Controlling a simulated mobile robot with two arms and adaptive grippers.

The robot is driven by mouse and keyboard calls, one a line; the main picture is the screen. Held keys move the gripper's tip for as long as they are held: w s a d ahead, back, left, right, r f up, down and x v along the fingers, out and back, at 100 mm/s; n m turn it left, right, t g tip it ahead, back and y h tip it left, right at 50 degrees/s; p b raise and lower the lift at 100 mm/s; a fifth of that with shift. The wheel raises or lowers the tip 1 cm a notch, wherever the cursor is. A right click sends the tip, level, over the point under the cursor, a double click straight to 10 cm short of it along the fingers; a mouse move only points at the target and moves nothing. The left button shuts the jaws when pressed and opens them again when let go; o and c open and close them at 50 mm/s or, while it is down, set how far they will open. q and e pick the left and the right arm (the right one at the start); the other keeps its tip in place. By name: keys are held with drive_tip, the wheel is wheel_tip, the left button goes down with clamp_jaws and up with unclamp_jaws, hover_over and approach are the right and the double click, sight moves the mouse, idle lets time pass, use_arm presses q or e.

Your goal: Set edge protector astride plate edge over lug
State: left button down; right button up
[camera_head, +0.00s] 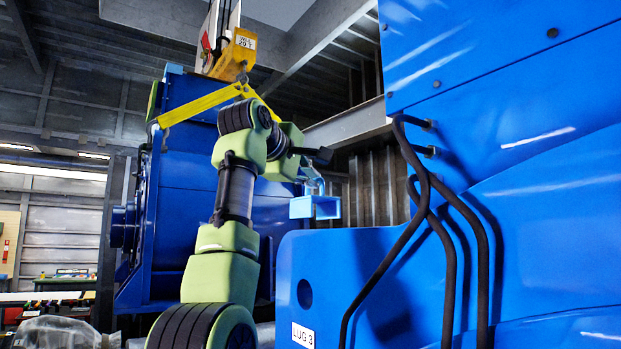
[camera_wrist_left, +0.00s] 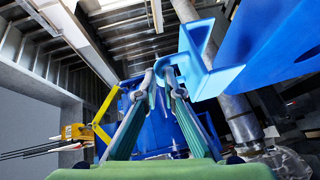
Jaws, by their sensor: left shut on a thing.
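The edge protector (camera_head: 315,207) is a light blue angled or channel-shaped piece. My left gripper (camera_head: 313,182) is shut on it and holds it in the air. In the left wrist view the protector (camera_wrist_left: 205,72) sits at the fingertips of my gripper (camera_wrist_left: 162,72). The big blue plate (camera_head: 340,268) has a round hole and a white label reading "LUG 3" (camera_head: 303,336). In the head view the protector appears just above the plate's top edge, with a small gap. A blue surface (camera_wrist_left: 272,45) shows right of it in the wrist view. My right gripper is not in view.
Dark hoses (camera_head: 447,230) hang down the blue housing (camera_head: 520,130) at right. A work table (camera_head: 65,284) stands far left.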

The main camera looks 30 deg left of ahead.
sight(306, 203)
use_arm(q)
drive_tip(key=shift+w+f, duration=0.3)
drive_tip(key=shift+f, duration=0.4)
drive_tip(key=shift+s+r, duration=0.1)
drive_tip(key=shift+s, duration=0.05)
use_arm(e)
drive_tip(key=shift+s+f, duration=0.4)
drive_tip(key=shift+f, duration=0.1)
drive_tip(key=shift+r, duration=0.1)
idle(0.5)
use_arm(q)
drive_tip(key=shift+f+b, duration=2.3)
drive_tip(key=shift+f, duration=0.3)
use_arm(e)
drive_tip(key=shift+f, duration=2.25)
use_arm(q)
drive_tip(key=c, duration=2.1)
unclamp_jaws()
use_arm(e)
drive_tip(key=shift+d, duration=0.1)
